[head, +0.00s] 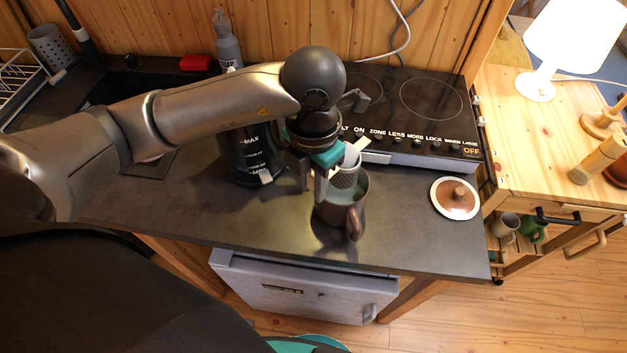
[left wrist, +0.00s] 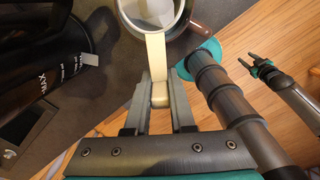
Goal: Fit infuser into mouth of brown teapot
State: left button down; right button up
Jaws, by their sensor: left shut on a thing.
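The brown teapot (head: 338,217) stands upright near the counter's front edge, with its handle toward me. My left gripper (head: 322,182) is just above and left of it, shut on the infuser's pale flat handle (left wrist: 155,52). The infuser (head: 345,178) is a grey mesh cup, roughly upright over the teapot's mouth. Its lower end overlaps the mouth, but I cannot tell how far it is inside. In the left wrist view, the handle runs from between the fingers (left wrist: 159,92) to the infuser's rim. My right gripper (left wrist: 254,62) hangs empty at the right, its fingers apart.
A dark kettle (head: 250,157) stands left of the teapot, close to my left gripper. The cooktop (head: 410,100) lies behind. A brown and white lid (head: 455,198) lies at the right. The counter (head: 405,225) between teapot and lid is clear.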

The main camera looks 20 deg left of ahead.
pick_arm(q)
notch_tip(320, 180, down, 7)
jog(key=b, duration=0.7)
jog(key=shift+f, duration=0.15)
dwell(4.2)
jog(key=shift+c, duration=0.2)
grip_release()
dwell(0.4)
dwell(0.4)
jog(key=shift+r+p, duration=2.45)
jog(key=shift+r, duration=1.15)
